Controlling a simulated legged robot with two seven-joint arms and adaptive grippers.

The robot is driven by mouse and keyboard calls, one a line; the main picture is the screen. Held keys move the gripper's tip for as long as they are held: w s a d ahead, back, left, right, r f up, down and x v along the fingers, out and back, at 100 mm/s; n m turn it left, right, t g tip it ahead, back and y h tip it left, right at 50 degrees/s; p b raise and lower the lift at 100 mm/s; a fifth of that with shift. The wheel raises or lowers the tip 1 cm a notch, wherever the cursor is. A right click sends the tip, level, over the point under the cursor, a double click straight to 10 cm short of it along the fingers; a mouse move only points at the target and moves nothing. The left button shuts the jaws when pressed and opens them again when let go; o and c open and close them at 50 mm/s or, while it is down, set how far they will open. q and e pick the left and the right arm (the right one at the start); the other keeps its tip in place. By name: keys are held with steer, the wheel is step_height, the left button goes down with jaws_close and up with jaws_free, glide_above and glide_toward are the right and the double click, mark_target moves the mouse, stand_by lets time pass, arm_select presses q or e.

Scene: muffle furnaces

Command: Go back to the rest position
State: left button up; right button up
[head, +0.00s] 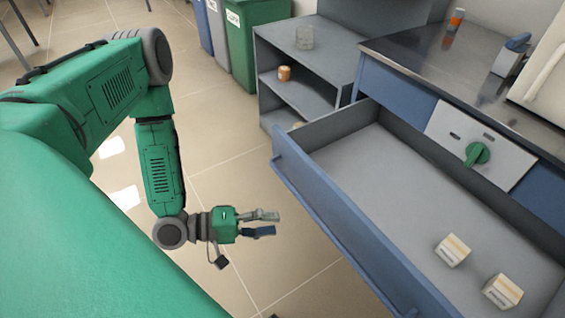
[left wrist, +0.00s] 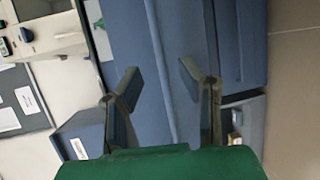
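My left gripper (head: 268,223) is open and empty in the head view, over the floor to the left of the open drawer. Its green arm comes in from the left, bent down at the elbow. In the left wrist view the two fingers of my left gripper (left wrist: 160,85) stand apart with nothing between them, and blue furniture fronts show beyond. My right gripper shows in neither view.
A blue drawer (head: 330,220) is pulled out, with two small boxes (head: 452,250) (head: 502,291) in it. A grey shelf unit (head: 308,88) holds a glass beaker (head: 305,37) and an orange jar (head: 284,73). Bins (head: 250,40) stand behind. The floor (head: 235,170) around the gripper is clear.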

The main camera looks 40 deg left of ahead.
arm_select(q)
steer(key=shift+d, duration=0.1)
stand_by(0.5)
steer(key=s+d+f+m+g+y+p, duration=0.3)
steer(key=s+d+m+g+y+p, duration=0.15)
steer(key=m+g, duration=0.25)
steer(key=s+a+r+m+g+y+p, duration=0.1)
steer(key=s+a+r+m+g+y, duration=0.1)
steer(key=s+a+m+g+y, duration=0.2)
steer(key=s+a+y, duration=0.2)
steer(key=s, duration=0.1)
steer(key=shift+a+r, duration=0.25)
steer(key=shift+a, duration=0.1)
steer(key=shift+d, duration=0.15)
